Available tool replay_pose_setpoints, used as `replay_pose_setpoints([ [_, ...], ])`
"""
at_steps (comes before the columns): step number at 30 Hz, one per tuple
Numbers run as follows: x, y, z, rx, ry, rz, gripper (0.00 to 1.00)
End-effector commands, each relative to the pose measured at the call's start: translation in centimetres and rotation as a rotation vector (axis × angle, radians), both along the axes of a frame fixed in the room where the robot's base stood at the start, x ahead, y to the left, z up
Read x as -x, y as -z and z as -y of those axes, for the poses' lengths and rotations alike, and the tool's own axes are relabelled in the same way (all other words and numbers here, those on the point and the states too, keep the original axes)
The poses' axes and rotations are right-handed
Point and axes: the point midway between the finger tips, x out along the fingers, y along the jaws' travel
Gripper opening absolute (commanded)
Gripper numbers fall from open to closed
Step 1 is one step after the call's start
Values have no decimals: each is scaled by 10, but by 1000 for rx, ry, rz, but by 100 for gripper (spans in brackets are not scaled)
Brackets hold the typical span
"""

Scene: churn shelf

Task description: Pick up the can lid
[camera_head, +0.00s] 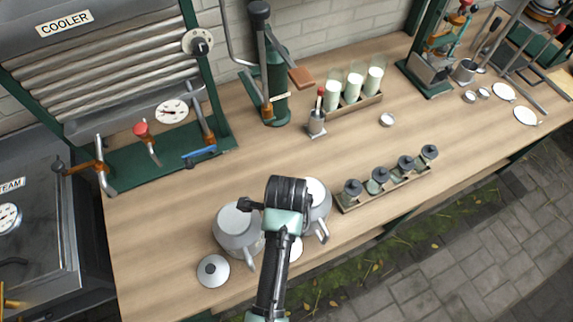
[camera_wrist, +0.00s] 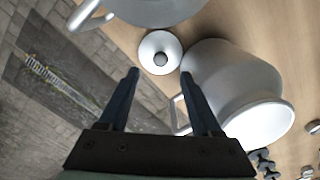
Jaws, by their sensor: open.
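Two grey lids with knobs lie on the wooden table. One lid (camera_head: 213,271) lies at the front left, left of my arm. The other lid (camera_head: 295,248) is partly hidden behind my arm; in the wrist view a lid (camera_wrist: 159,45) lies between two cans, just beyond my fingertips. My gripper (camera_wrist: 160,75) is open and empty, with its fingers pointing toward that lid and apart from it. In the head view my arm hides the fingers. The left can (camera_head: 237,221) and right can (camera_head: 318,197) stand on either side of my arm.
A tray of dark-topped jars (camera_head: 386,186) stands right of the cans. Milk glasses (camera_head: 354,87) stand at the back. The table's front edge drops to stone paving (camera_head: 450,255). The table middle is mostly clear.

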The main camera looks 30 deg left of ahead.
Motion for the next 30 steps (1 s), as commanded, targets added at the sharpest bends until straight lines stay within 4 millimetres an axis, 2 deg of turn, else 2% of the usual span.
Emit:
replay_pose_setpoints([
  [8,1,22,0,0,-2,-2,65],
  [15,0,55,0,0,-1,-1,65],
  [19,0,63,0,-1,-1,1,65],
  [25,0,63,0,-1,-2,2,65],
  [26,0,63,0,-1,-2,2,64],
  [30,0,63,0,-1,-2,2,38],
])
